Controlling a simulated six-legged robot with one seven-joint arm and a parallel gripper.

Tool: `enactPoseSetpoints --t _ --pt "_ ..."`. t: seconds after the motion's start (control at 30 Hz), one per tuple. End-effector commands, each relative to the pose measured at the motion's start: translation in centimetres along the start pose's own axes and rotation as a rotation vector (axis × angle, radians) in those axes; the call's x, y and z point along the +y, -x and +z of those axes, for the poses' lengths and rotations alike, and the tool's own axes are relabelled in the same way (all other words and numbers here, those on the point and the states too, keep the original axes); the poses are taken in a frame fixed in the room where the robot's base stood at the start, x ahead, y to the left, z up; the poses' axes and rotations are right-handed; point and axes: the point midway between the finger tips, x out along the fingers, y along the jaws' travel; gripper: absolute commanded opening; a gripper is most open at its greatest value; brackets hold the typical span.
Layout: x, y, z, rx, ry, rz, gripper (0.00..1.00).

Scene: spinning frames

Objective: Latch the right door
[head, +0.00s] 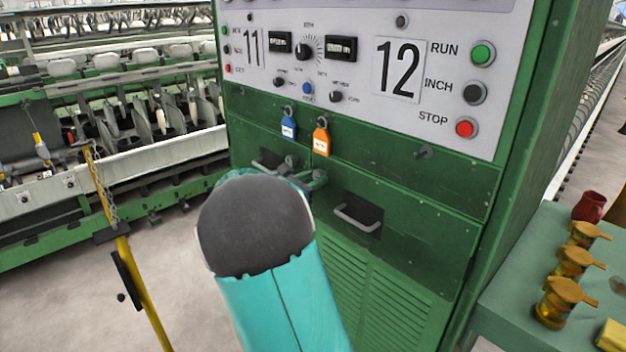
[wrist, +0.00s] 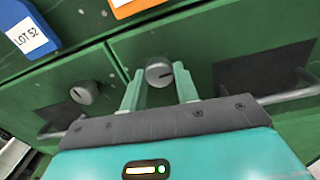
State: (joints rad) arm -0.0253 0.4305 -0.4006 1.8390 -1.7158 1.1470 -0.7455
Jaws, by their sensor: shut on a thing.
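The right door (head: 425,240) is a green panel on the machine's end cabinet, with a pull handle (head: 357,220) over a dark recess; it looks flush with the front. In the wrist view the same door (wrist: 190,45) carries a round grey latch knob (wrist: 158,70) near its upper left corner, with a dark mark on its face. My gripper (wrist: 158,82) has one finger on each side of this knob and is shut on it. In the head view my arm hides the knob, and my gripper (head: 312,180) shows only partly.
The left door (wrist: 50,100) has a similar knob (wrist: 84,92). A blue tag (head: 288,127) and an orange tag (head: 321,141) hang above the doors. A yellow post (head: 135,275) stands left. A green table (head: 505,300) with jars stands right.

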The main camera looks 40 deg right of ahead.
Motion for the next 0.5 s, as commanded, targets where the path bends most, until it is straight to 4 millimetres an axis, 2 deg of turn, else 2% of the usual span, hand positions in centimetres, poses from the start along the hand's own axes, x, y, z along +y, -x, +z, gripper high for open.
enactPoseSetpoints --t 0.5 --pt "-0.01 0.07 -0.01 0.021 0.404 -0.001 0.00"
